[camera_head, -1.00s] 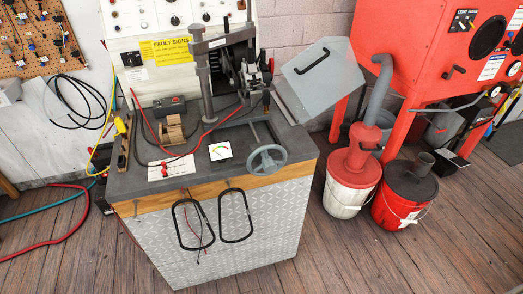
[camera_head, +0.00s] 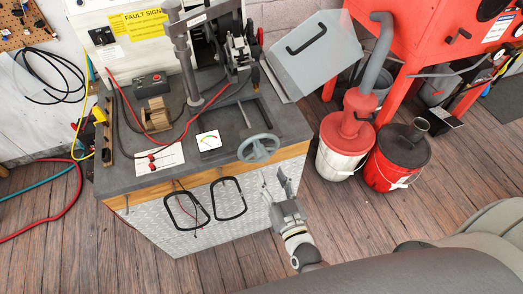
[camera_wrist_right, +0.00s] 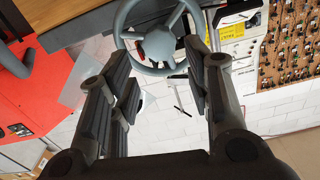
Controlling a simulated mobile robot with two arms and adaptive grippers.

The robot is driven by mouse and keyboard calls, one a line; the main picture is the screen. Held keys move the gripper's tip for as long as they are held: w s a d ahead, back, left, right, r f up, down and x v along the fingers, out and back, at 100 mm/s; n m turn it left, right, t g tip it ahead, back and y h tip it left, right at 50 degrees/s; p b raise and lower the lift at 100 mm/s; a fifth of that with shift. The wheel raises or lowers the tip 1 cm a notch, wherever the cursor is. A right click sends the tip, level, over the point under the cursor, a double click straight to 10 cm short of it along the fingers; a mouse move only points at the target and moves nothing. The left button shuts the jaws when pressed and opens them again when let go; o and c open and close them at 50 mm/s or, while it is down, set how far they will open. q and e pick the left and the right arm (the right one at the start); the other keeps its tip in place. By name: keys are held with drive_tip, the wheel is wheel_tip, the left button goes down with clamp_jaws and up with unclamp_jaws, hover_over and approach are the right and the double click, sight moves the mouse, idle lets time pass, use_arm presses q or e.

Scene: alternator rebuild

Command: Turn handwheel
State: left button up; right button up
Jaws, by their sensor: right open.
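The grey handwheel (camera_head: 258,148) is mounted at the front right edge of the workbench (camera_head: 150,185), at the end of a slide frame. My right gripper (camera_head: 274,182) is open and empty, below and slightly right of the wheel, in front of the bench's metal side. In the right wrist view the handwheel (camera_wrist_right: 158,28) appears at the top, beyond the open fingers (camera_wrist_right: 160,85). Its rim and spokes show, with its top cut off by the picture edge. The fingers look apart from the wheel. My left gripper is not in view.
On the bench are a meter card (camera_head: 208,141), a wooden-ended coil (camera_head: 155,115), a red-lead card (camera_head: 154,160) and a vertical post (camera_head: 186,70).

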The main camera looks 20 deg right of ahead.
sight(263, 159)
drive_tip(key=w+p, duration=0.1)
drive_tip(key=w, duration=0.8)
drive_tip(key=shift+a, duration=0.1)
drive_tip(key=c, duration=0.7)
